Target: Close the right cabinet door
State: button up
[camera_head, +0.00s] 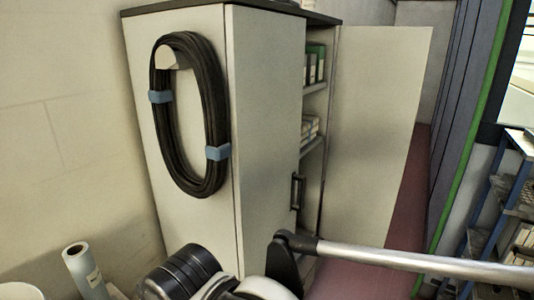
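A pale cabinet stands in the middle of the view with a dark top (185,8). Its left door (266,130) is shut and has a dark handle (298,191) near its right edge. The right cabinet door (380,130) stands wide open, swung out to the right, with a flat pale face toward me. Between the two doors, the open part shows shelves (315,88) with binders (315,62) and stacked items (309,128). My gripper is not in view. The lower end of the right door is partly hidden behind a silver bar.
A silver bar (400,259) with a black end crosses the lower right; I cannot tell what it belongs to. A coiled black cable (163,120) hangs on the cabinet's left side. A blue-framed rack (490,210) stands at right. Reddish floor (350,279) shows below the open door.

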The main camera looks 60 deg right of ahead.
aim_at(380, 70)
jog(key=k+l+z, duration=0.3)
jog(key=l+z, duration=0.15)
jog(key=l, duration=0.35)
jog(key=k+l+z, duration=0.15)
jog(key=l+z, duration=0.35)
jog(key=l, duration=0.35)
jog(key=l+z, duration=0.45)
jog(key=l, duration=0.4)
jog(key=i+l+z, duration=0.2)
jog(key=l+z, duration=0.25)
jog(key=l, duration=0.45)
jog(key=i+j, duration=0.1)
jog(key=i, duration=0.4)
